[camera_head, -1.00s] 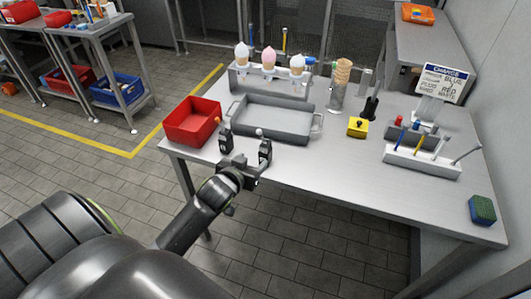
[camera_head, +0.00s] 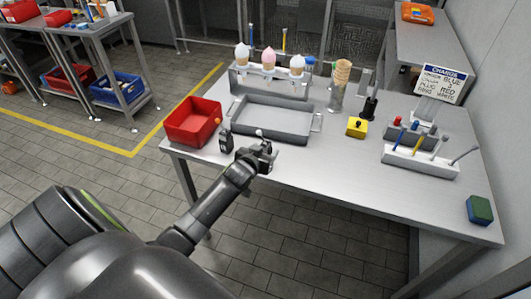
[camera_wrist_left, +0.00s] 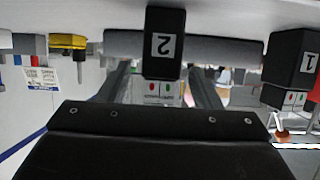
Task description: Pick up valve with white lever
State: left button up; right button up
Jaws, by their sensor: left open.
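The valve with the white lever appears to be the black block marked 2 in the left wrist view (camera_wrist_left: 165,40). That view looks upside down, and the white lever is not clear there. In the head view its pale knob (camera_head: 259,133) shows just above my left gripper (camera_head: 264,155), which hides most of the body. My left gripper is open, its two fingers on either side of the block in the wrist view; contact cannot be told. A second black valve (camera_head: 226,143), marked 1 and with an orange-red lever in the wrist view (camera_wrist_left: 293,65), stands to the left. My right gripper is out of view.
A red bin (camera_head: 193,121) stands behind the second valve. A grey tray (camera_head: 240,131) lies just behind the gripper. A yellow block (camera_head: 357,127) and a white tool rack (camera_head: 420,162) stand to the right. The table's front right is mostly clear.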

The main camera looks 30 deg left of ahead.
pick_arm(q)
jog(key=shift+x, duration=0.85)
jog(key=shift+c, duration=0.5)
jog(key=c, duration=1)
jog(key=shift+r, duration=0.1)
